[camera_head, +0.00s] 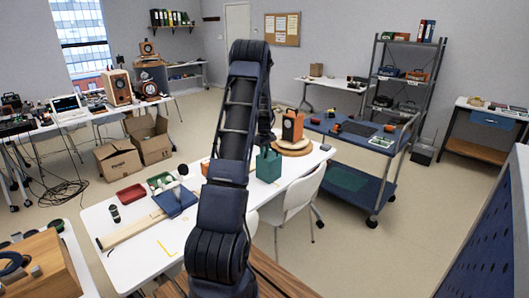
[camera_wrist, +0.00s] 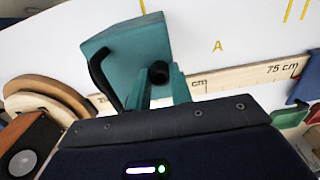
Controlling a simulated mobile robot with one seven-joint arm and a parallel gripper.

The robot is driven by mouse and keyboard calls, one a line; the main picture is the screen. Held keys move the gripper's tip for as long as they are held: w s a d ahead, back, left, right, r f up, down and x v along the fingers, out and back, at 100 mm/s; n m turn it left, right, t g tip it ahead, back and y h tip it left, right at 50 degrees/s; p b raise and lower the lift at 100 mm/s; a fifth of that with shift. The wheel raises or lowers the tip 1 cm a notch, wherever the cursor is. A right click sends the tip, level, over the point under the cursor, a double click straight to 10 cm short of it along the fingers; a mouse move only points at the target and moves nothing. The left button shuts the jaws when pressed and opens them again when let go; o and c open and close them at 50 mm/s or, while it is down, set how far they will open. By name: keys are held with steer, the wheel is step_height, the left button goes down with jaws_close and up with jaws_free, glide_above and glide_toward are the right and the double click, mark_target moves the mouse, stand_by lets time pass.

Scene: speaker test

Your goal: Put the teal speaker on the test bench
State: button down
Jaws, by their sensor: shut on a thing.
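The teal speaker (camera_head: 268,166) is a small box at the right part of the white table, in front of the round wooden board. In the wrist view the speaker (camera_wrist: 135,45) is tilted in the picture, with a black handle-like strip on its left. My gripper (camera_wrist: 160,82) is shut on the speaker; its fingers meet at the near side beside a dark round part. In the head view my gripper (camera_head: 267,140) is partly hidden by my arm. The white table (camera_head: 115,262) carries a wooden ruler and yellow marks. I cannot tell whether the speaker touches the table.
An orange speaker (camera_head: 292,125) stands on the round wooden board (camera_head: 291,148). A red tray (camera_head: 131,193), a green tray (camera_head: 160,182) and a blue panel (camera_head: 176,202) are farther left. A white chair (camera_head: 297,207) stands at the table's front. A blue cart (camera_head: 350,188) is to the right.

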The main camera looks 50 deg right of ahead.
steer(key=shift+f, duration=0.1)
steer(key=c, duration=1.3)
jaws_free()
steer(key=shift+o, duration=0.2)
step_height(320, 180, up, 12)
